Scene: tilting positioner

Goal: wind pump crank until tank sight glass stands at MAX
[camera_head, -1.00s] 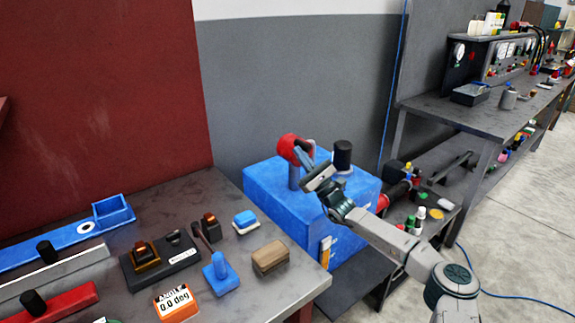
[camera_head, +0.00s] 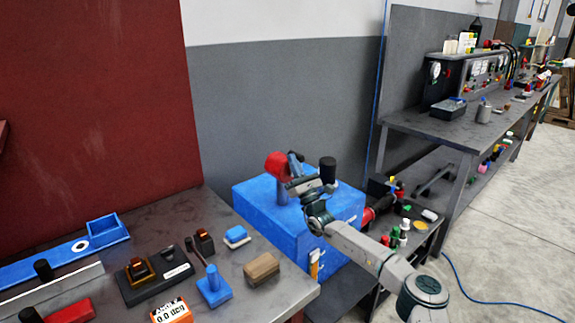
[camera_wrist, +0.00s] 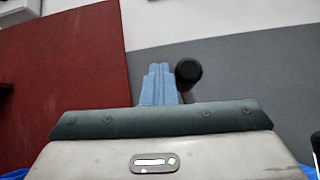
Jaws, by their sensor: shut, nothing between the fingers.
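The blue tank box (camera_head: 262,206) stands just past the right end of the near bench. On its top are a red round crank part (camera_head: 277,165) on a post and an upright black cylinder (camera_head: 327,172). I cannot tell whether the cylinder is the crank's handle. A narrow pale-orange strip (camera_head: 314,266) on the front face may be the sight glass; its level is too small to read. My gripper (camera_head: 294,160) is shut and empty, above the tank between the red part and the cylinder. In the wrist view a black round end (camera_wrist: 188,72) shows right beside the shut fingers (camera_wrist: 158,72).
The near bench (camera_head: 130,232) holds a brown block (camera_head: 262,268), a blue-handled tool (camera_head: 213,288) and an orange angle gauge (camera_head: 171,311). A low shelf with bottles (camera_head: 395,237) stands right of the tank. The floor at right is mostly clear.

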